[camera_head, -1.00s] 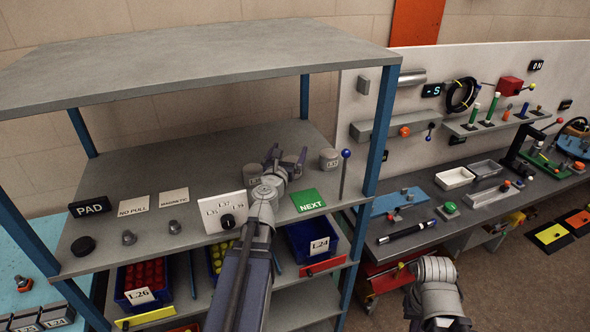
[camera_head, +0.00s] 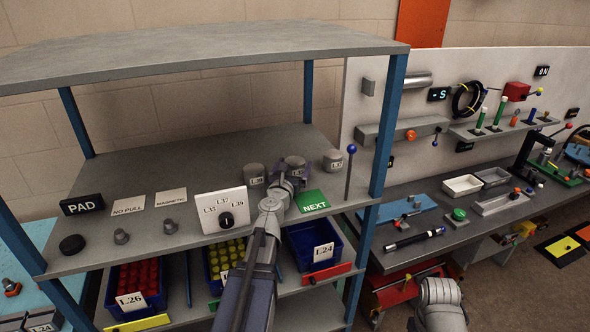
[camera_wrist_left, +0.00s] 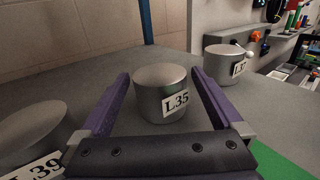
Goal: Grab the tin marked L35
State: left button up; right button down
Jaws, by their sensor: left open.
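The grey tin marked L35 (camera_wrist_left: 165,92) stands upright in the left wrist view, between the two purple fingers of my left gripper (camera_wrist_left: 160,76). The fingers are open, one on each side of the tin, and I see a gap at both sides. In the head view the L35 tin (camera_head: 295,163) is the middle one of a row on the shelf, partly hidden by my left gripper (camera_head: 294,172). The L39 tin (camera_head: 254,174) is to its left and the L37 tin (camera_head: 333,161) to its right.
A green NEXT pad (camera_head: 312,201) lies right of my left wrist. A white dial panel (camera_head: 221,210) stands to its left. A blue-knobbed lever (camera_head: 350,172) rises near the right shelf post (camera_head: 388,125). The upper shelf (camera_head: 200,55) hangs above.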

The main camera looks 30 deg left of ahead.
aim_at(298, 157)
pick_arm(q)
jog(key=x, duration=0.5)
jog(key=shift+c, duration=0.2)
jog(key=c, duration=1.3)
jog(key=shift+r, duration=0.1)
notch_tip(298, 157, up, 10)
jog(key=p, duration=1)
